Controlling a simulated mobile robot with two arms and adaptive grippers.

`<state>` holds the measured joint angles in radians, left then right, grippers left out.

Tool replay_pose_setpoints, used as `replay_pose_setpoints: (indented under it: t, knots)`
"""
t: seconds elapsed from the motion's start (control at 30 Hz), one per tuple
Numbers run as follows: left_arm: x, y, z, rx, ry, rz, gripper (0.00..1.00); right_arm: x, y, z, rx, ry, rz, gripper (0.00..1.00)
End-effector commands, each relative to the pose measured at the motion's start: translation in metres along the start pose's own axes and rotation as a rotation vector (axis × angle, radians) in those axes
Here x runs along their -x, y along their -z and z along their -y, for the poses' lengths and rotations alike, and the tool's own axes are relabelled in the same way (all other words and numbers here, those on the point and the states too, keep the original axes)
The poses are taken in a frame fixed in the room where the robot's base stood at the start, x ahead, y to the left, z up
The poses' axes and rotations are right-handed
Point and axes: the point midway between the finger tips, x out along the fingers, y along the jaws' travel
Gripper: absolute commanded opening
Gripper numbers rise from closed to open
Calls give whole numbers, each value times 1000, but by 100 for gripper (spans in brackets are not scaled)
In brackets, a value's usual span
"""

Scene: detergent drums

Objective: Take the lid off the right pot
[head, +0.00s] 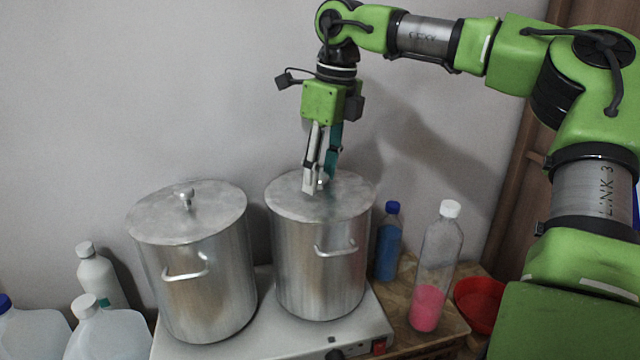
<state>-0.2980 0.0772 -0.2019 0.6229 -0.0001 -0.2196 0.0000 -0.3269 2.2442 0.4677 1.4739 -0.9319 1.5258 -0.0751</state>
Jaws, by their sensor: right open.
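The right pot (320,265) is a tall metal pot standing on a white hot plate, with a side handle facing me. Its flat metal lid (350,197) sits on top. My right gripper (318,187) points down over the middle of this lid, open, with its fingertips at the lid knob, which they partly hide. I cannot tell whether the fingers touch the knob. The left pot (200,290) stands beside it with its own lid (160,217) and knob on. My left gripper is not in view.
The hot plate (275,335) carries both pots. To the right stand a blue bottle (388,247), a clear bottle with pink liquid (430,290) and a red bowl (482,303). White bottles and jugs (108,330) stand at the left. A wall is close behind.

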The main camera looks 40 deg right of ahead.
Motion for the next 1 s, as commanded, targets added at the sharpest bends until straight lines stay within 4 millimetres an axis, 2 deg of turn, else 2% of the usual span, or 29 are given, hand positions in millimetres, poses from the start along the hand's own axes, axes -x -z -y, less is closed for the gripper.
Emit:
replay_pose_setpoints:
  t: [0.2, 0.23, 0.37, 0.4, 0.77, 1.0]
  knots:
    - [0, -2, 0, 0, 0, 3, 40, -1, 0, 0, 0, 1, 0, 42]
    - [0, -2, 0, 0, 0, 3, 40, -1, 0, 0, 0, 1, 0, 36]
    - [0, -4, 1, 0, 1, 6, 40, -1, 0, 0, 0, 1, 0, 3]
    - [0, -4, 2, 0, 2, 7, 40, -1, 0, 0, 0, 1, 1, 0]
    - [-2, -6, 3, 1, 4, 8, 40, 1, -1, 0, 0, 2, 3, 0]
    - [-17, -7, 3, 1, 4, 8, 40, 17, -4, 0, -1, 6, 5, 0]
